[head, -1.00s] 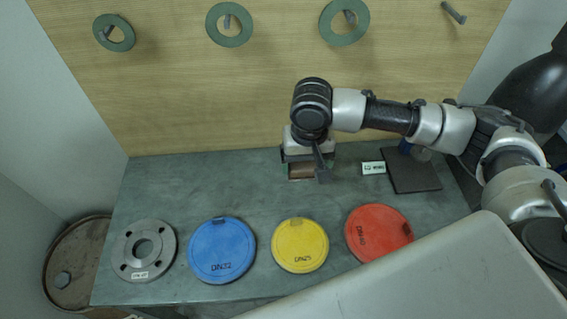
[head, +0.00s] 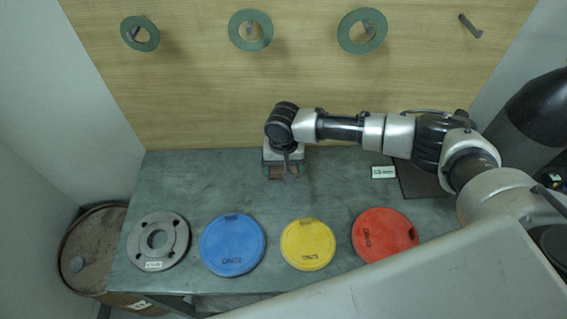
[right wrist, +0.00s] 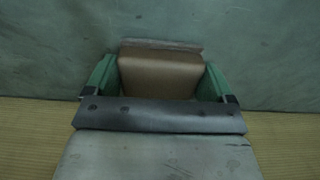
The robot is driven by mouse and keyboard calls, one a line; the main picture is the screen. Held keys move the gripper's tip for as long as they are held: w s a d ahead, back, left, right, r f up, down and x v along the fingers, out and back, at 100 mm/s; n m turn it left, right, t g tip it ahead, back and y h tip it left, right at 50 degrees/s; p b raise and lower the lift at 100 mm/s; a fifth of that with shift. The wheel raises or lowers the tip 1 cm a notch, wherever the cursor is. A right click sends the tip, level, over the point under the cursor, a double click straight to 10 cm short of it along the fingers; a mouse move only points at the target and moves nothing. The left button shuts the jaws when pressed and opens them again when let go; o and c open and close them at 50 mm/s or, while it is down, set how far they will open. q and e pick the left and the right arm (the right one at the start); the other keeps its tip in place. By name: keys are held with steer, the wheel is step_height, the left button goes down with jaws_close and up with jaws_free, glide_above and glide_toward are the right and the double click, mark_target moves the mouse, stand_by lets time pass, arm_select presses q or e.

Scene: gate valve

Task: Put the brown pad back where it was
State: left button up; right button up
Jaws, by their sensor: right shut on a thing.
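The brown pad (right wrist: 160,75) is a small block between the green fingers of my right gripper (right wrist: 158,82) in the right wrist view. The fingers are shut on its two sides. In the head view my right gripper (head: 283,175) is over the back half of the grey-green table (head: 335,190), behind the gap between the blue and yellow discs. The pad (head: 280,172) shows only partly there, under the wrist. I cannot tell whether the pad touches the table. My left gripper is not in view.
A grey flange (head: 174,222), a blue disc (head: 232,260), a yellow disc (head: 307,258) and a red disc (head: 385,245) line the front. A small white label (head: 383,172) and a dark mat (head: 420,185) lie at the right. The back left of the table is clear.

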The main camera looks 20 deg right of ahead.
steer(key=o, duration=0.7)
steer(key=shift+f, duration=0.15)
steer(key=shift+c, duration=0.2)
step_height(320, 180, up, 12)
steer(key=b, duration=0.2)
steer(key=shift+r, duration=0.2)
steer(key=shift+f, duration=0.1)
